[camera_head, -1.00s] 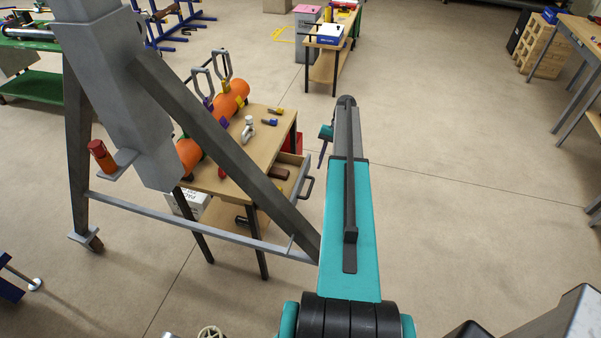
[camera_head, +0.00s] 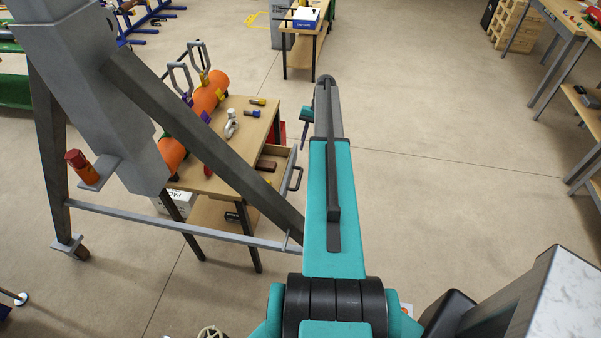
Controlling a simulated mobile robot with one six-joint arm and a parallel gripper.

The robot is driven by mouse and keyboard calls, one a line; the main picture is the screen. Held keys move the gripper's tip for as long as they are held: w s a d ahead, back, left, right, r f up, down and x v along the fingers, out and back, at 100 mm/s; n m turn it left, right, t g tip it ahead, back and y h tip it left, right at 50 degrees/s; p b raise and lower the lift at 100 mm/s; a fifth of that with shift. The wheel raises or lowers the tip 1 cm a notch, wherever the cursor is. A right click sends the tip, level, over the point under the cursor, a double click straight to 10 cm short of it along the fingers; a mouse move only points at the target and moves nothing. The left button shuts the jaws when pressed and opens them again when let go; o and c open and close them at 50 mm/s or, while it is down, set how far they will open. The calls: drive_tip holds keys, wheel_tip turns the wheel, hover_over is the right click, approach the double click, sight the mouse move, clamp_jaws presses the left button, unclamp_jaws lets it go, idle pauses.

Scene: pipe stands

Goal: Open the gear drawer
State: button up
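The drawer (camera_head: 288,160) is in the right side of the wooden workbench (camera_head: 242,140), in the middle left of the head view. It stands pulled out, with its inside partly visible and a dark handle (camera_head: 297,179) on its front. A brown block (camera_head: 266,165) shows at the drawer's near part. My gripper (camera_head: 304,133) is at the far end of my teal arm, just right of and beyond the drawer, apart from the handle in the picture. It is small and seen from behind, so its fingers are unclear. I cannot make out a gear.
A grey stand (camera_head: 160,110) has a sloping leg and a low bar crossing in front of the workbench. Orange pipe (camera_head: 211,95) and small tools lie on the bench. Another table (camera_head: 305,45) stands behind. The floor (camera_head: 430,170) to the right is clear.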

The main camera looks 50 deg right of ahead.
sight(300, 177)
drive_tip(key=b+x, duration=0.3)
drive_tip(key=x, duration=1)
clamp_jaws()
